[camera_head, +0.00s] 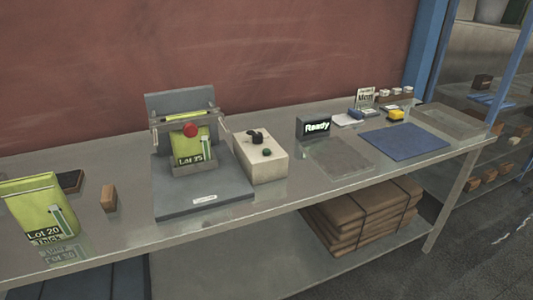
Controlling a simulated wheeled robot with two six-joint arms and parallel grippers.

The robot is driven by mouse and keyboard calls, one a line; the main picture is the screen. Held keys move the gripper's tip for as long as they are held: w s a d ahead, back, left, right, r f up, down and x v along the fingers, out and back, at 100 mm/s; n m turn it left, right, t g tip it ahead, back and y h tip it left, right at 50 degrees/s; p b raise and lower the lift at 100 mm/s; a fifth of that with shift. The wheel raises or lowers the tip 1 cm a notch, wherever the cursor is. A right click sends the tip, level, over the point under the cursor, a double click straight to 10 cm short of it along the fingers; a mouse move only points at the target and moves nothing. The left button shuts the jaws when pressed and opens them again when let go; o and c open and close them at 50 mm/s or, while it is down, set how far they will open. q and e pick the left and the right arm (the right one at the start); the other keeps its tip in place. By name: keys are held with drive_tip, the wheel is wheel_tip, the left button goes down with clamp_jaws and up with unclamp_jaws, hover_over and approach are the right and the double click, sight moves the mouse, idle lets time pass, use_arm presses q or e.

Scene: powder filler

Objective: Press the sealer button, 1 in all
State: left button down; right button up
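The grey sealer (205,195) stands on the bench left of centre, with a round red knob (190,130) at its front. A green bag marked Lot 25 (187,146) stands upright in it, below the bar. Just right of the sealer is a pale box (262,170) with a black knob (256,137) and a small green button (267,153) on top. No label says which one is the sealer button. A small display (316,128) reading "Ready" stands further right. Neither of my grippers is in view, and nothing touches the sealer or the box.
A green bag marked Lot 20 (38,208) stands at the far left, near a brown block (108,198). A blue mat (404,142) and small items, including a yellow one (396,114), lie to the right. Brown packages (362,215) lie on the lower shelf.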

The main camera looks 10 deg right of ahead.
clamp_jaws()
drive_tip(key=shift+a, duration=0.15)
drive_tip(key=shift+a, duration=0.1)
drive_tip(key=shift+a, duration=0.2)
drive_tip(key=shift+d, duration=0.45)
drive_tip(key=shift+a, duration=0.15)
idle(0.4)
